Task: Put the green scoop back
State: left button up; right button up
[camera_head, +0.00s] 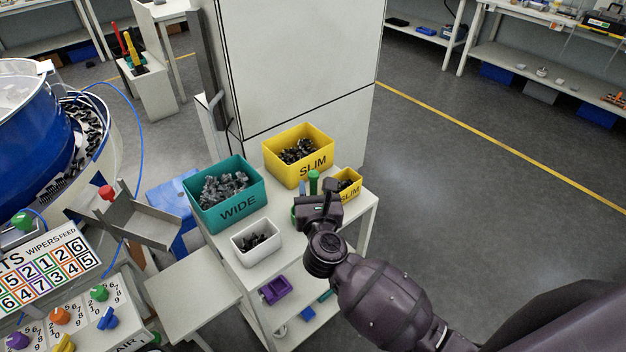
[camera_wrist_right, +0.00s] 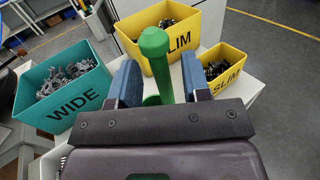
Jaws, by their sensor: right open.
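The green scoop (camera_wrist_right: 155,55) stands with its handle upright in the right wrist view. It shows between the two blue-padded fingers of my right gripper (camera_wrist_right: 160,78), which is open. In the head view the handle top of the scoop (camera_head: 313,181) rises behind my right gripper (camera_head: 309,195), over the white cart top. The lower part of the scoop is mostly hidden by the gripper. My left gripper is not in view.
On the cart (camera_head: 268,275) stand a teal WIDE bin (camera_head: 238,207), a large yellow SLIM bin (camera_head: 316,165), a small yellow SLIM bin (camera_head: 350,195) and a white bin (camera_head: 268,254), each holding connectors. A tall white cabinet (camera_head: 300,60) stands behind. Open floor lies to the right.

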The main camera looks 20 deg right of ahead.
jog(key=v, duration=0.8)
jog(key=shift+s+b, duration=0.3)
jog(key=shift+s, duration=0.05)
jog(key=s+d+f+m+g+y, duration=0.2)
jog(key=s+d+f+m, duration=0.3)
jog(key=m, duration=1.1)
jog(key=s+d+f+m+g+y, duration=0.2)
jog(key=s+d+f+m+g, duration=0.2)
jog(key=s+f+m, duration=0.6)
jog(key=d+f+m, duration=0.1)
jog(key=d+m, duration=0.1)
jog(key=m, duration=0.4)
jog(key=shift+f, duration=0.35)
